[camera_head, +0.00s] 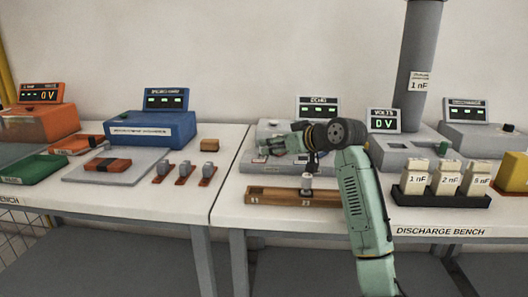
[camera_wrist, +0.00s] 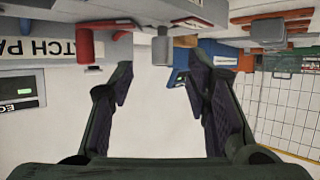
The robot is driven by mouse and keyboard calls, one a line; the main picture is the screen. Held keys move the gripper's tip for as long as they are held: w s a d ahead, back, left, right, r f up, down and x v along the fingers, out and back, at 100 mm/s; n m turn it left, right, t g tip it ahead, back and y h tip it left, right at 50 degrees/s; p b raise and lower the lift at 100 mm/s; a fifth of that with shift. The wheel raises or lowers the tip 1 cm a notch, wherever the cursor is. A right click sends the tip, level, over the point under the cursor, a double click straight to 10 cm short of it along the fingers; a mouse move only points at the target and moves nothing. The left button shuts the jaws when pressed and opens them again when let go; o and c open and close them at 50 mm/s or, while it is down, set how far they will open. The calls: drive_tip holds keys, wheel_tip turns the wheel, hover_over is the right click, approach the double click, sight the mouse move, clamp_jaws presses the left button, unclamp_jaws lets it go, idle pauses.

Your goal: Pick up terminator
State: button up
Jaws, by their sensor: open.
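My gripper (camera_head: 276,146) is above the echo unit on the right bench, at the end of my green arm, and points left in the head view. In the wrist view my gripper (camera_wrist: 158,75) is open, with nothing between its two dark fingers. A grey cylinder (camera_wrist: 163,48) shows beyond the fingertips, roughly centred between them. A red cylinder (camera_wrist: 86,48) is to its left, beside the panel lettering. I cannot tell for sure which piece is the terminator. In the head view a small grey cylinder (camera_head: 308,183) stands at the wooden rack (camera_head: 275,196), below my wrist.
A black rack of white blocks (camera_head: 430,200) stands right of my arm. The grey echo unit (camera_head: 265,131) lies close under my gripper. A blue instrument (camera_head: 150,130) and small red-based pieces (camera_head: 182,174) are on the left bench. Clear bench top lies left of the wooden rack.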

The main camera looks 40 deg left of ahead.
drive_tip(key=x, duration=0.1)
drive_tip(key=p+x, duration=0.1)
drive_tip(key=x, duration=0.1)
drive_tip(key=p+x, duration=0.1)
drive_tip(key=x, duration=0.1)
drive_tip(key=shift+s+a+r, duration=0.1)
drive_tip(key=shift+s+r, duration=0.05)
drive_tip(key=shift+r, duration=0.2)
drive_tip(key=shift+a+f, duration=0.2)
drive_tip(key=shift+a, duration=0.1)
clamp_jaws()
